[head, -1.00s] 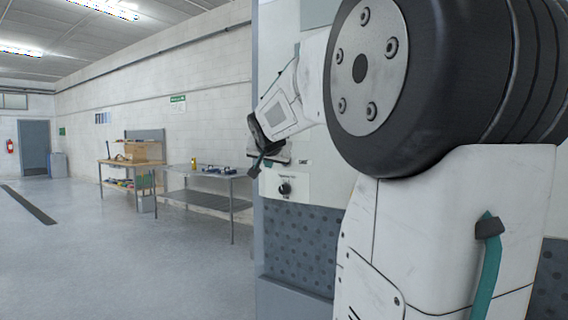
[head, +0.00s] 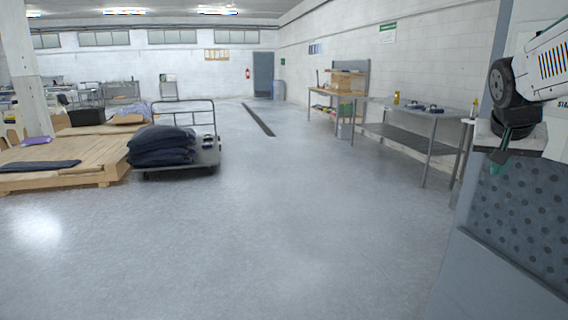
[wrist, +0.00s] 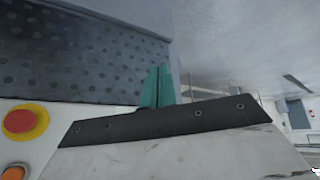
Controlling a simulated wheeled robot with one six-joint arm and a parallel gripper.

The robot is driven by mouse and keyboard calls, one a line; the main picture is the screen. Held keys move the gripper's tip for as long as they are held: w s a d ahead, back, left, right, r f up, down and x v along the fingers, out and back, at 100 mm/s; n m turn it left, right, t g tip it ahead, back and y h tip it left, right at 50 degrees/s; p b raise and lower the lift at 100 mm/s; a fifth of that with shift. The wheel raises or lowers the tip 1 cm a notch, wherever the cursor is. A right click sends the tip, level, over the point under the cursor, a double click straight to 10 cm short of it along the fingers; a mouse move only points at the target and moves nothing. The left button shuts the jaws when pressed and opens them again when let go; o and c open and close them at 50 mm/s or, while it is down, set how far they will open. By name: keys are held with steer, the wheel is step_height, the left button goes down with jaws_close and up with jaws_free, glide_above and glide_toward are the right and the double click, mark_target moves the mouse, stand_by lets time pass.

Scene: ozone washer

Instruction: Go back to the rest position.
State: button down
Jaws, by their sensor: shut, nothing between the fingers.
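My gripper (wrist: 158,88) shows in the wrist view as two teal fingers close together, shut and empty. They point toward the dotted grey panel of the washer. In the head view my gripper (head: 501,142) is small and dark teal at the right edge, in front of the washer (head: 525,215). Part of my white arm reaches in from the upper right. I cannot tell how far the fingers are from the panel.
In the wrist view a red button (wrist: 19,121) on a yellow ring is at left, with an orange button (wrist: 14,173) below. A metal table (head: 405,134) stands along the right wall. A loaded cart (head: 209,157) and a wooden pallet (head: 95,172) are at left. The middle floor is clear.

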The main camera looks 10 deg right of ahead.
steer(key=s+a+f+n+g+y, duration=0.1)
steer(key=s+a+f+n, duration=0.2)
steer(key=s+a, duration=0.3)
steer(key=s+a+f+n+g+y, duration=0.1)
steer(key=s+a+f, duration=0.4)
steer(key=a, duration=0.7)
steer(key=s+a+f+n+g+y, duration=0.1)
steer(key=s+a+f+n+y, duration=0.2)
steer(key=s+a, duration=0.4)
steer(key=shift+a+f+n, duration=0.4)
steer(key=shift+a+n, duration=0.4)
steer(key=shift+a, duration=0.2)
steer(key=shift+d, duration=0.15)
